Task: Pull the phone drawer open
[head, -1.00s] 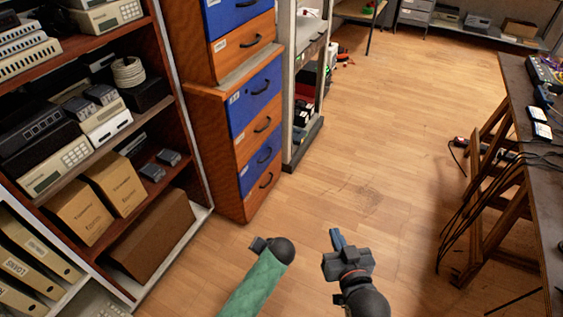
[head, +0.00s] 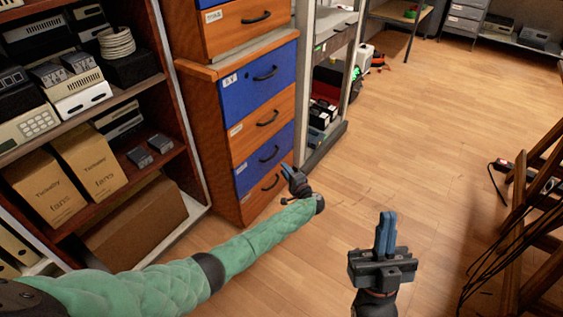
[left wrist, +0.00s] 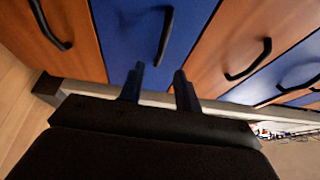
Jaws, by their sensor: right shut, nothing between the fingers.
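A wooden cabinet has blue and orange drawers with black curved handles; I cannot tell by its label which one is the phone drawer. My left gripper (head: 288,172) is in front of the lower part of this cabinet. In the left wrist view its fingers (left wrist: 159,82) are apart and empty, pointing at the lower blue drawer (left wrist: 125,30). That drawer's handle (left wrist: 165,36) lies just beyond the fingertips, apart from them. The lower blue drawer (head: 248,172) looks closed in the head view. My right gripper (head: 385,232) is shut and empty above the floor.
A shelf with brown boxes (head: 92,162) and devices stands left of the cabinet. A grey rack (head: 325,150) stands right of it. A wooden trestle with hanging cables (head: 515,230) is at the right. The wooden floor between is clear.

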